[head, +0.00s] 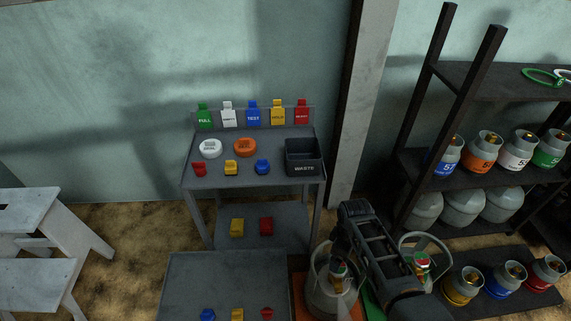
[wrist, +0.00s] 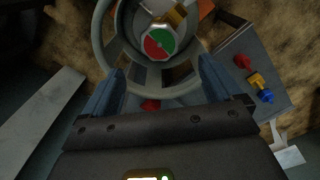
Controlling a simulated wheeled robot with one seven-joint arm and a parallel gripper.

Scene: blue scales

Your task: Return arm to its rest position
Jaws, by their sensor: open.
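My gripper (wrist: 160,76) is open in the wrist view, its two blue-grey fingers apart with nothing held between them. Ahead of the fingers is a gas cylinder's round grey collar (wrist: 104,47) with a green, red and white dial (wrist: 159,42) inside it. I cannot tell whether the fingers touch the collar. In the head view my arm reaches in from the lower right and is bent above two grey cylinders, one left (head: 333,297) and one right (head: 420,268). The arm hides part of them.
A grey workbench (head: 223,182) holds tags, discs, coloured pieces and a black waste bin (head: 303,157). A lower grey table (head: 225,280) stands in front. A dark rack (head: 425,165) with several cylinders is on the right.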

